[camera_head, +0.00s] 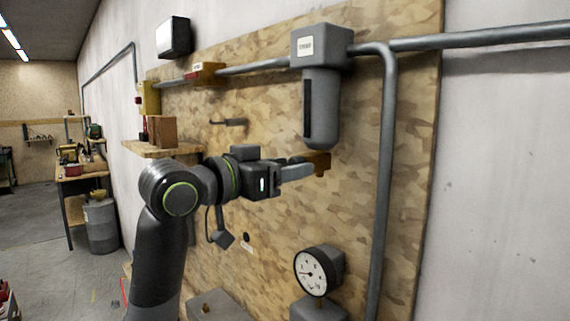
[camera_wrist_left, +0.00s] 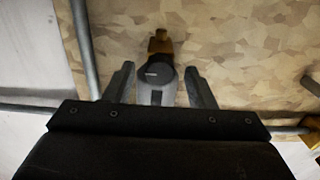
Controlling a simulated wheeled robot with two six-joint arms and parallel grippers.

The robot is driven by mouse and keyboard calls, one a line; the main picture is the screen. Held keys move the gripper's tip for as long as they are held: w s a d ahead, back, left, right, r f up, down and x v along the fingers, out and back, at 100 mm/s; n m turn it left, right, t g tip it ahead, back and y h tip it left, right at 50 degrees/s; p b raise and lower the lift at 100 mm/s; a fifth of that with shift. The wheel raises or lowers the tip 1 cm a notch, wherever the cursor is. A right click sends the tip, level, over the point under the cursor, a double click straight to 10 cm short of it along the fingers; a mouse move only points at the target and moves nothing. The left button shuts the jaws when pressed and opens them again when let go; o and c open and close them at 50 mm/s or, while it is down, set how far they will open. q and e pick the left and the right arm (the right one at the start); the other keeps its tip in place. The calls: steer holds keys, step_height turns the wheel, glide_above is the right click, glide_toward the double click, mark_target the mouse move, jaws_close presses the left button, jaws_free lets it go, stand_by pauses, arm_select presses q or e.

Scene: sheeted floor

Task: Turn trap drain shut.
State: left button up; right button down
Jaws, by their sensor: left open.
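The grey trap (camera_head: 321,95) hangs from the pipe on the wooden board, with a boxy labelled head and a rounded bowl. A small brass drain piece (camera_head: 321,161) shows just below the bowl; it also shows in the left wrist view (camera_wrist_left: 160,42). My left gripper (camera_head: 308,166) is at the height of the drain, its fingers open. In the left wrist view the fingers (camera_wrist_left: 160,70) stand on either side of a round dark cap (camera_wrist_left: 152,72), with the brass piece beyond it. I cannot tell whether they touch. My right gripper is not in view.
A grey pipe (camera_head: 384,190) runs down right of the trap. A pressure gauge (camera_head: 316,272) sits below.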

arm_select(q)
steer(key=shift+c, duration=0.2)
steer(key=c, duration=0.9)
steer(key=shift+n, duration=8.9)
